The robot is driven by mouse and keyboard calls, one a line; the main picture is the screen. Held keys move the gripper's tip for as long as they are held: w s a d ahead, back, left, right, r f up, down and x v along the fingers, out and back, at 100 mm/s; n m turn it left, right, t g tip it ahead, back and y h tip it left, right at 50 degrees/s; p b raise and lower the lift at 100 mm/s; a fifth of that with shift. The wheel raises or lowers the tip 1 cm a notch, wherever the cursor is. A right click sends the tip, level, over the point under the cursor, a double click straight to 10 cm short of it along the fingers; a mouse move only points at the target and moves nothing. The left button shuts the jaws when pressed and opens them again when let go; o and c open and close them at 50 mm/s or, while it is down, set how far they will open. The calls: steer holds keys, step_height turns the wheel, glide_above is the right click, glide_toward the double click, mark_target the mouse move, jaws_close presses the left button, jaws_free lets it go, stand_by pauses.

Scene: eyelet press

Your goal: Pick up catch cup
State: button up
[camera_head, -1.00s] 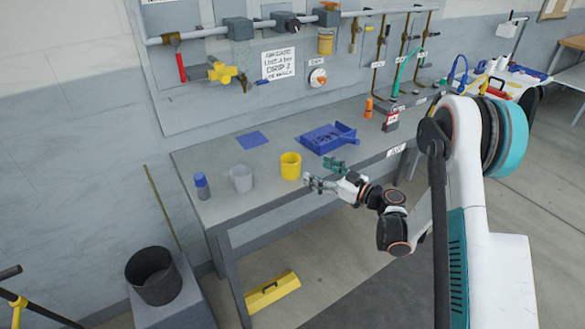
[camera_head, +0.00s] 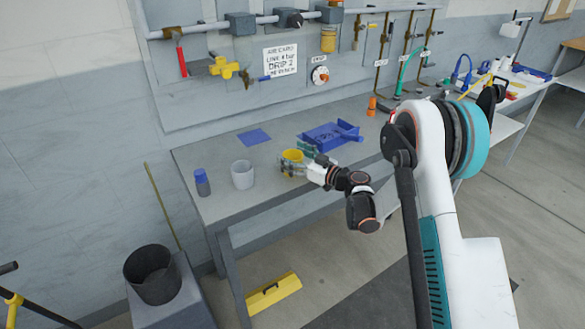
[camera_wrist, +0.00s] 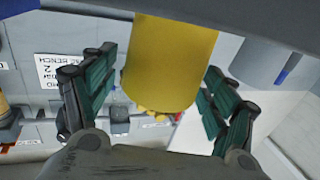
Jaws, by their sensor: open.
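A yellow cup (camera_head: 293,155), which I take to be the catch cup, stands near the front edge of the grey workbench (camera_head: 222,205). My gripper (camera_head: 295,162) is open at the cup, with its fingers on either side of it and partly hiding it. In the wrist view the yellow cup (camera_wrist: 172,60) fills the space between the green-padded fingers. A narrow gap shows on the left; I cannot tell whether the right finger touches it.
A grey cup (camera_head: 242,175) stands just left of the yellow one, with a blue-capped bottle (camera_head: 202,183) farther left. A blue tray (camera_head: 330,138) lies behind my gripper to the right. A flat blue pad (camera_head: 254,137) lies behind the cups.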

steer(key=c, duration=1)
steer(key=shift+r, duration=0.15)
steer(key=shift+c, duration=0.2)
